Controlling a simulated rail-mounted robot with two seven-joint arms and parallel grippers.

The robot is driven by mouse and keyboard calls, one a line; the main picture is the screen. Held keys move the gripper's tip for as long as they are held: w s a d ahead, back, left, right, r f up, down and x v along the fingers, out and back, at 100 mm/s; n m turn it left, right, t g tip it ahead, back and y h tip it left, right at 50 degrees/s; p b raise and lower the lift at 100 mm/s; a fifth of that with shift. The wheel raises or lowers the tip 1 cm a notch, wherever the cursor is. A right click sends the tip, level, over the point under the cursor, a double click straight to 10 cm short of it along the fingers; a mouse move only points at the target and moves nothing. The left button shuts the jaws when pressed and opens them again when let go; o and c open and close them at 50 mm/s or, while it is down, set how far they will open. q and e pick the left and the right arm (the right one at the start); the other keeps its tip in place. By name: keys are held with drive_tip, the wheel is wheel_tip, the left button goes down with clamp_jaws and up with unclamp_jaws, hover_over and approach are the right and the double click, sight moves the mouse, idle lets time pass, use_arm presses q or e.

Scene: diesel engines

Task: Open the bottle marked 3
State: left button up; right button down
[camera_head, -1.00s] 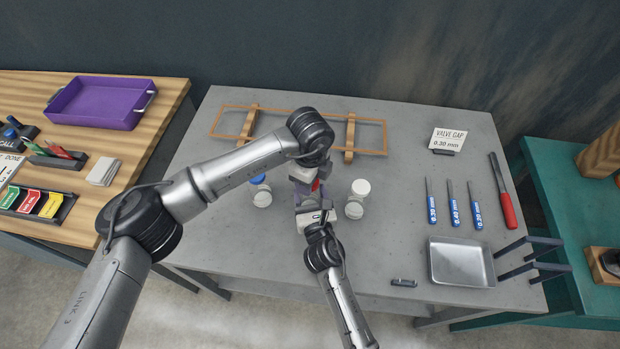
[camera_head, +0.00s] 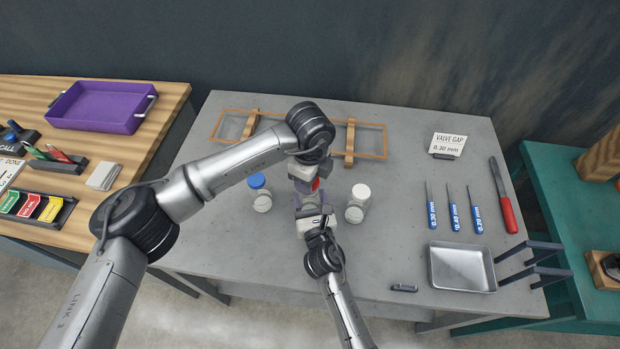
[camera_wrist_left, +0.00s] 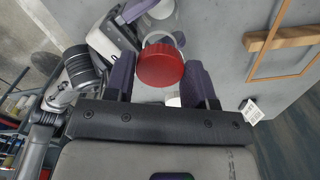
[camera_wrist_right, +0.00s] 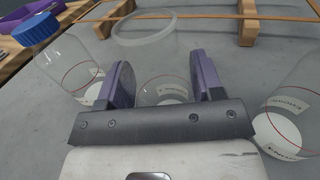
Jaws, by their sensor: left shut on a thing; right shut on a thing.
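A clear bottle (camera_wrist_right: 165,75) stands between the blue-capped bottle (camera_head: 260,196) and the white-capped bottle (camera_head: 357,206). In the right wrist view its open rim shows with no cap on it. My right gripper (camera_head: 308,205) is shut around its body, and its purple fingers show on both sides. My left gripper (camera_head: 312,183) is above and shut on a red cap (camera_wrist_left: 160,65). The red cap also shows in the head view (camera_head: 316,184). I cannot read a number on any bottle; lettering on the labels is too small or turned away.
A wooden frame (camera_head: 228,109) lies behind the bottles. At right are several blue-handled gauges (camera_head: 454,218), a red-handled tool (camera_head: 507,214), a metal tray (camera_head: 461,290) and a valve gap card (camera_head: 449,144). The grey table (camera_head: 400,180) is clear between the bottles and the gauges.

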use_arm(q)
drive_tip(key=shift+r, duration=1.45)
use_arm(e)
drive_tip(key=shift+c, duration=0.9)
unclamp_jaws()
